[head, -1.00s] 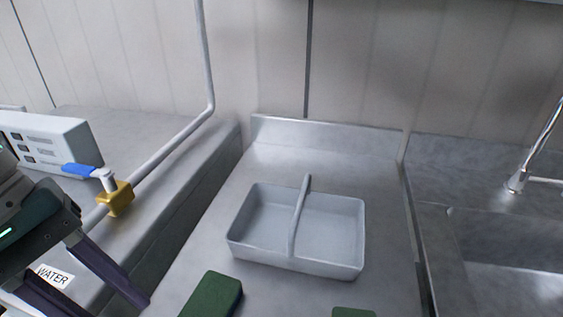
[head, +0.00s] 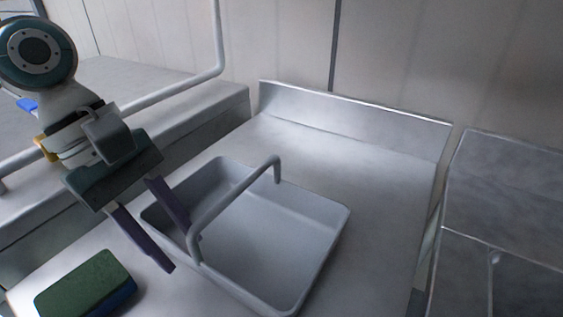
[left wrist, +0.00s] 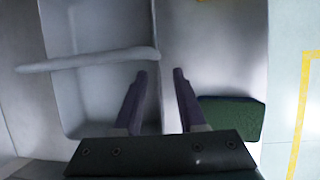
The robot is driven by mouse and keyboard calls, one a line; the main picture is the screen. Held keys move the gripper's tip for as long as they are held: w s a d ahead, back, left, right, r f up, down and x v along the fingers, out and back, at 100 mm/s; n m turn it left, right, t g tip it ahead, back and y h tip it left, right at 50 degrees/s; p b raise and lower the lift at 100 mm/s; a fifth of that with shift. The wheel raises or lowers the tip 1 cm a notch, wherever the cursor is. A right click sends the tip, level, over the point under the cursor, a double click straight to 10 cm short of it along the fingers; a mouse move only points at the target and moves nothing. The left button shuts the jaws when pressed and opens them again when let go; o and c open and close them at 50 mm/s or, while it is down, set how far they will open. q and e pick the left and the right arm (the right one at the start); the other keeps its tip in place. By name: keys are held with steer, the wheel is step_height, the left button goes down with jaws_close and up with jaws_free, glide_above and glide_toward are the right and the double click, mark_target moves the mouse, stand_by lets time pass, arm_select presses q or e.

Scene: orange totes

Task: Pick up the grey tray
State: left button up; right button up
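The grey tray (head: 270,235) is a shallow rectangular tray with a bar handle arching across its middle, sitting on the metal counter. My left gripper (head: 178,248) is open at the tray's left wall. One finger is over the inside of the tray and the other is outside. In the left wrist view, the tray (left wrist: 105,95) and its handle lie to the left, and its wall runs between the open fingers of the left gripper (left wrist: 161,77). Whether either finger touches the wall I cannot tell. My right gripper is not in view.
A green and blue block (head: 85,285) lies on the counter left of the tray; it also shows in the left wrist view (left wrist: 230,118). A pipe (head: 175,95) runs along the raised ledge at left. A sink area (head: 500,250) is at right. The counter behind the tray is clear.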

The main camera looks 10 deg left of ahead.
mark_target(184, 250)
arm_select(q)
steer(key=x, duration=0.4)
steer(key=shift+d+r, duration=0.15)
jaws_close()
stand_by(1.2)
